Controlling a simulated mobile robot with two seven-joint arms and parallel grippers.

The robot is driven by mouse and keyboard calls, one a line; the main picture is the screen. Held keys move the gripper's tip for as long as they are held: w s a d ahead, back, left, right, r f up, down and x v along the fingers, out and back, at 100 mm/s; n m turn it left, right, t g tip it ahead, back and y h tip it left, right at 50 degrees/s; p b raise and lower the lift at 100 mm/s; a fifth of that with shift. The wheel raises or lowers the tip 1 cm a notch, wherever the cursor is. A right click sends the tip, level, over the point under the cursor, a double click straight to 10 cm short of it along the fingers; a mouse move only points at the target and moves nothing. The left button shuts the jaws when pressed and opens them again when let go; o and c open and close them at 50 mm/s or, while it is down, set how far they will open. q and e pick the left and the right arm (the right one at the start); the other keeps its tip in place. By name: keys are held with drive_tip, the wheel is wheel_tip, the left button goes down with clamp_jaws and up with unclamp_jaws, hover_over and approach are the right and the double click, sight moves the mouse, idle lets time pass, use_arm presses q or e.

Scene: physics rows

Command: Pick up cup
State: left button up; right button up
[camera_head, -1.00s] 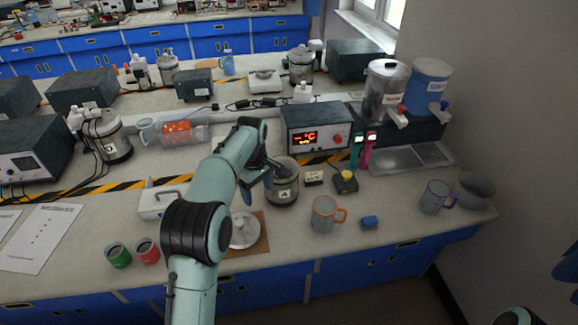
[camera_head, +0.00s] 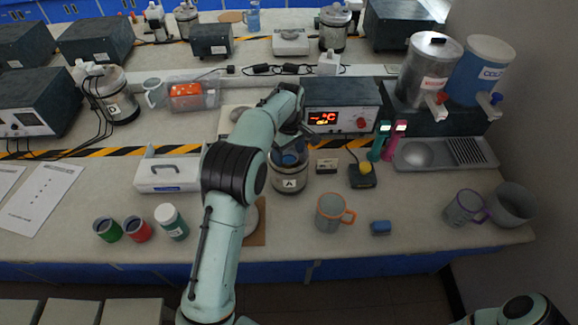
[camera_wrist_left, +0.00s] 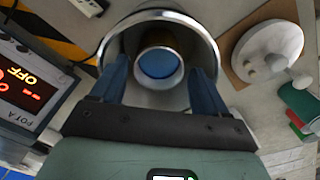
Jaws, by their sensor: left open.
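A steel pot marked A (camera_head: 290,181) stands open on the bench in the head view. In the wrist view the pot's round rim (camera_wrist_left: 204,31) surrounds a small cup-like thing (camera_wrist_left: 159,63) with a pale rim and a blue inside. My left gripper (camera_wrist_left: 160,80) is open, with one finger on each side of this thing; I cannot tell whether they touch it. In the head view the gripper (camera_head: 290,150) is at the pot's mouth, partly hidden by my arm. A grey mug with an orange handle (camera_head: 331,213) stands right of the pot. My right gripper is not in view.
A purple-handled mug (camera_head: 462,207) and grey bowl (camera_head: 512,204) stand at the right. Green (camera_head: 108,229) and red (camera_head: 138,228) cups and a white-capped bottle (camera_head: 172,221) stand front left. A lid (camera_wrist_left: 268,52) lies beside the pot. A heater box (camera_head: 341,105) stands behind it.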

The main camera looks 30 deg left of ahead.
use_arm(q)
drive_tip(key=shift+w+f, duration=0.1)
drive_tip(key=shift+f, duration=0.7)
wheel_tip(320, 180, down, 5)
drive_tip(key=shift+f, duration=0.1)
drive_tip(key=c, duration=0.9)
